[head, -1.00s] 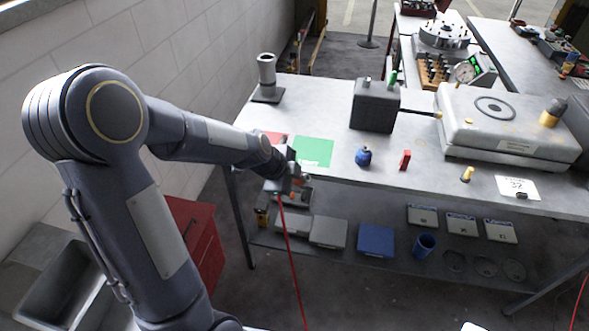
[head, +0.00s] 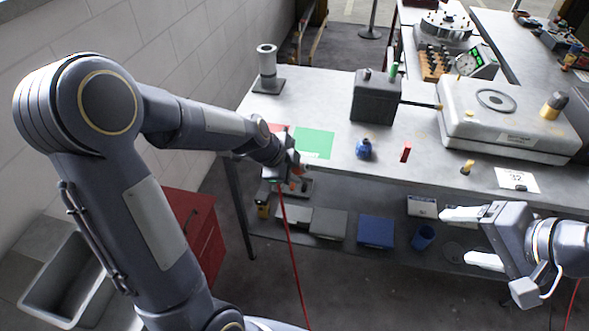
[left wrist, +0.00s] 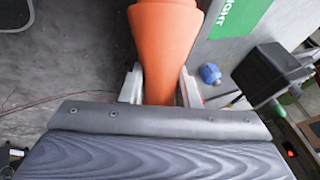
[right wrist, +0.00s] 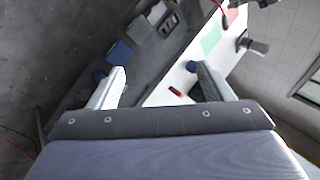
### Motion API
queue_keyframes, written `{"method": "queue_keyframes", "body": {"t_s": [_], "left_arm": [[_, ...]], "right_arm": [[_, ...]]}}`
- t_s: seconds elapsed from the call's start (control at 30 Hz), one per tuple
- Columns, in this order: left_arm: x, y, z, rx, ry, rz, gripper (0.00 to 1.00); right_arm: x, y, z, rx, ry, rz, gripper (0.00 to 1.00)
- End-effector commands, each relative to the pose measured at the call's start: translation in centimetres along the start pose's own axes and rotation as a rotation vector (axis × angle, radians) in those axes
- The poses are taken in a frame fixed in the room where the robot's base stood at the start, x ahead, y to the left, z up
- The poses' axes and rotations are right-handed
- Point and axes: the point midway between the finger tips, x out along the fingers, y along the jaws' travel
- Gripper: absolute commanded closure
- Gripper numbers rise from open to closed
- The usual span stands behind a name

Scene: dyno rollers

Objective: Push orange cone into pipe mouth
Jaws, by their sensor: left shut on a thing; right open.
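In the left wrist view my left gripper (left wrist: 160,88) is shut on the orange cone (left wrist: 165,40), which runs up out of the picture top. In the head view my left gripper (head: 293,172) is at the table's front edge, and the cone is mostly hidden. A grey upright pipe (head: 267,66) with an open top stands on a square base at the table's far left corner, apart from the left gripper. My right gripper (head: 462,237) is open and empty, in front of the table at lower right; its fingers also show in the right wrist view (right wrist: 160,82).
A green mat (head: 314,144) and red mat lie on the table's left side. A dark box (head: 374,97), blue knob (head: 364,149), red block (head: 406,152) and large grey case (head: 500,122) stand further right. A lower shelf holds boxes. A red cable (head: 287,240) hangs below the left gripper.

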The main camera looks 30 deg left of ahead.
Motion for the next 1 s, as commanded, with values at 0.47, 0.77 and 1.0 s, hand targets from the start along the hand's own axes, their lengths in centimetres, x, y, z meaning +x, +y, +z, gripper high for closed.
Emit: {"method": "queue_keyframes", "body": {"t_s": [0.47, 0.77, 1.0], "left_arm": [[0.0, 0.0, 0.0, 0.0, 0.0, -0.001, 0.95], [0.0, 0.0, 0.0, 0.0, 0.0, -0.001, 0.95], [0.0, 0.0, 0.0, 0.0, 0.0, -0.001, 0.95]], "right_arm": [[15.8, -14.7, -2.3, 0.415, -0.327, -0.111, 0.27], [22.1, -18.3, -0.7, 0.577, -0.434, -0.108, 0.27], [23.8, -18.9, 0.0, 0.592, -0.444, -0.106, 0.27]]}}
